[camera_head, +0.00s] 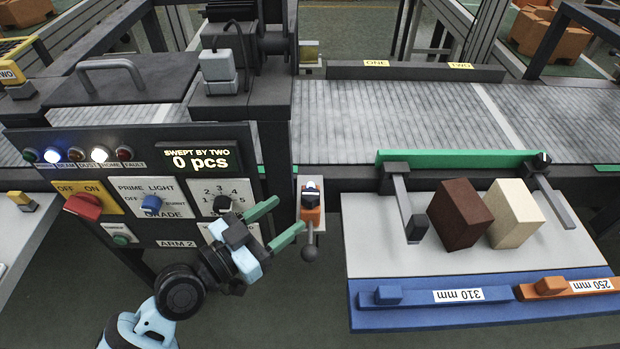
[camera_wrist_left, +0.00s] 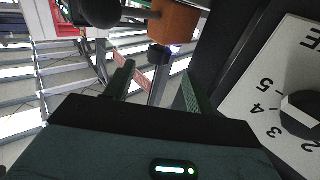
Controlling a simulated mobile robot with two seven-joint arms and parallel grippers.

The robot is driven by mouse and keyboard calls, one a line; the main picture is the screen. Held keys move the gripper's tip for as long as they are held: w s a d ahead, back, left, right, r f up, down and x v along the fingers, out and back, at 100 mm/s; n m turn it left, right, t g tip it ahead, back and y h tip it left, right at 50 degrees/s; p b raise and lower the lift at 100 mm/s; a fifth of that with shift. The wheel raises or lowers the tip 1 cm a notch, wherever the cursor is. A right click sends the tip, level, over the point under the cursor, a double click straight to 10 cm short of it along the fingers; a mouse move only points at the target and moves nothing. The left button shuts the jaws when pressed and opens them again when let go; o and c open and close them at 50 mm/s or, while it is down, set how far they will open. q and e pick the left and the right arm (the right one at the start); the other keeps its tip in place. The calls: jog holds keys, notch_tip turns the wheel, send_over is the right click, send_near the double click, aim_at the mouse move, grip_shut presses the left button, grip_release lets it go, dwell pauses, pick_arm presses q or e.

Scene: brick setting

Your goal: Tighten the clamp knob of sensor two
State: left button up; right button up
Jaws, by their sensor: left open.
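A small orange sensor block (camera_head: 311,214) on a pale bracket is fixed at the belt's front edge, with a lit dark part on top. A dark ball-ended knob (camera_head: 309,254) hangs just below it. I cannot read a number on this sensor. My left gripper (camera_head: 290,213), with green fingers, is open and empty just left of the block, apart from it in the head view. In the left wrist view the orange block (camera_wrist_left: 176,27) and the dark ball (camera_wrist_left: 101,10) show beyond the open fingers (camera_wrist_left: 157,75). My right gripper is not in view.
A control panel (camera_head: 140,170) with a numbered selector dial (camera_head: 222,204) stands close behind and left of the gripper. A grey plate (camera_head: 375,250) with a brown block (camera_head: 460,214) and a cream block (camera_head: 515,214) lies to the right. The conveyor (camera_head: 400,120) runs behind.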

aim_at(303, 201)
pick_arm(q)
jog(key=shift+s+d+r, duration=0.1)
jog(key=shift+s, duration=0.05)
jog(key=shift+w+d+r, duration=0.1)
jog(key=shift+w+d, duration=0.1)
jog(key=p+x, duration=0.1)
jog(key=x, duration=0.4)
jog(key=shift+w+d, duration=0.25)
jog(key=shift+w, duration=0.05)
jog(key=shift+w+d, duration=0.45)
jog(key=shift+d, duration=0.1)
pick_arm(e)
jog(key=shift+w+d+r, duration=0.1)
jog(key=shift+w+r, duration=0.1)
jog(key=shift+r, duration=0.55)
